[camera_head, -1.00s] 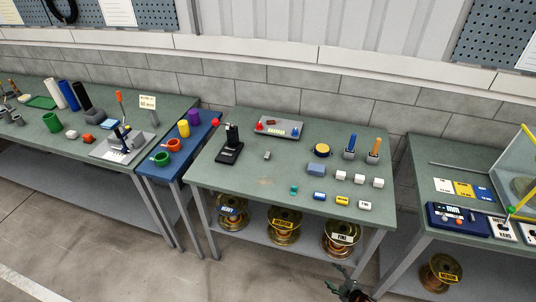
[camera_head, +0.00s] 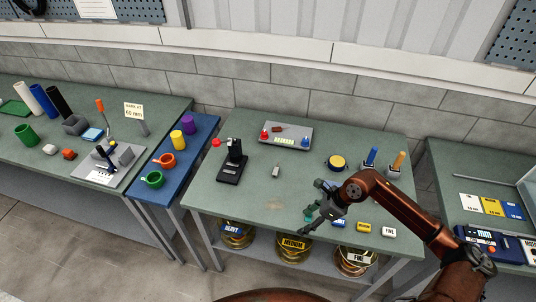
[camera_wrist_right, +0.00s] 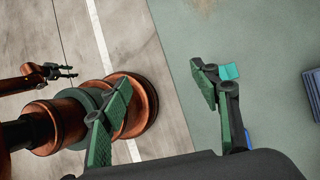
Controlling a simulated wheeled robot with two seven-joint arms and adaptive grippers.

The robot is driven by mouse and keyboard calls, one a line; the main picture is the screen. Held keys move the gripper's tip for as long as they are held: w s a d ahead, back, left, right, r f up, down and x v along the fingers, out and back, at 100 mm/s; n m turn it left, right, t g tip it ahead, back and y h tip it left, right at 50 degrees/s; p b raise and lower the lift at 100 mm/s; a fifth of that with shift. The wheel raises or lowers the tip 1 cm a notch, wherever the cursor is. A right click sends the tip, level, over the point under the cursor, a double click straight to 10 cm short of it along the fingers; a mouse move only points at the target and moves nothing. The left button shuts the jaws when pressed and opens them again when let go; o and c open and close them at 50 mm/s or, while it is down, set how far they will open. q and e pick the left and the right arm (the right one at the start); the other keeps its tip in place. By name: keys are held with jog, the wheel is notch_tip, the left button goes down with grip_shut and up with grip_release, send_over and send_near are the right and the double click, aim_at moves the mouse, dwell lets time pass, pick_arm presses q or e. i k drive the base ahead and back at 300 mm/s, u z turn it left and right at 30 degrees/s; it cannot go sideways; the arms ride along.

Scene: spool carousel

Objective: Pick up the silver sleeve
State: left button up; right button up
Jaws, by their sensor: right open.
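A small silver-grey piece, which looks like the silver sleeve (camera_head: 276,171), stands alone on the middle green table (camera_head: 255,205), right of the black stand. My right gripper (camera_head: 312,208) is open and empty over the table's front part, to the right of and nearer than the sleeve, not touching it. In the right wrist view its two green-padded fingers (camera_wrist_right: 160,80) are wide apart, and the sleeve does not show there. My left gripper (camera_wrist_right: 65,72) shows small at the left of the wrist view, its fingers parted with nothing between them.
A teal piece (camera_head: 308,217) lies close by my right gripper, and shows beside a finger in the wrist view (camera_wrist_right: 229,72). The black stand (camera_head: 232,165) is left of the sleeve. A grey tray (camera_head: 286,136) lies behind. The table around the sleeve is clear.

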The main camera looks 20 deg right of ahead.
aim_at(275, 173)
jog(key=i, duration=1.05)
